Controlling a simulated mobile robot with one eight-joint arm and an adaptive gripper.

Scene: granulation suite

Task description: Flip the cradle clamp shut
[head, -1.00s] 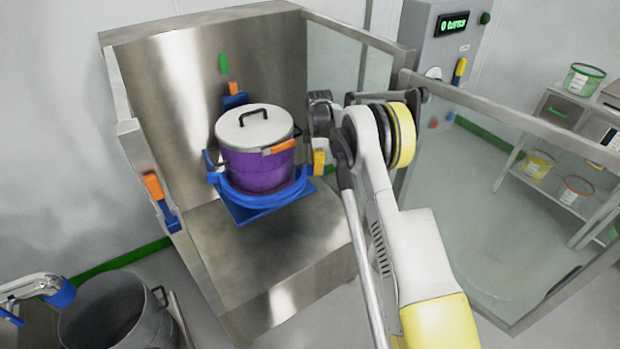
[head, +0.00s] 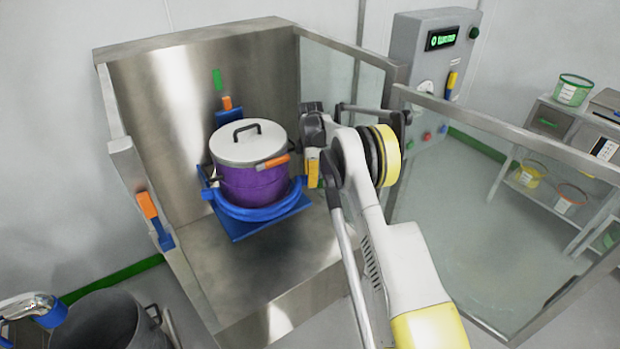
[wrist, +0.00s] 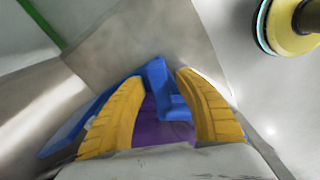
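A purple drum (head: 250,183) with a pale lid (head: 247,145) sits upright in a blue cradle (head: 247,212) inside the steel cabinet. An orange-tipped lever (head: 273,161) lies across the drum's right front, just under the lid; I cannot tell whether it is the clamp. My gripper (head: 312,168) is at the drum's right side, close to the cradle. In the wrist view its yellow fingers (wrist: 163,112) are apart, with a blue bracket-like part (wrist: 160,88) and purple drum wall showing between them. Contact cannot be made out.
Blue-and-orange latches sit on the cabinet's back wall (head: 229,111) and left edge (head: 155,218). A glass door (head: 500,200) stands open at right. A control box (head: 435,70) is behind it, and a shelf (head: 570,160) with tubs is far right. A steel bin (head: 105,322) is lower left.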

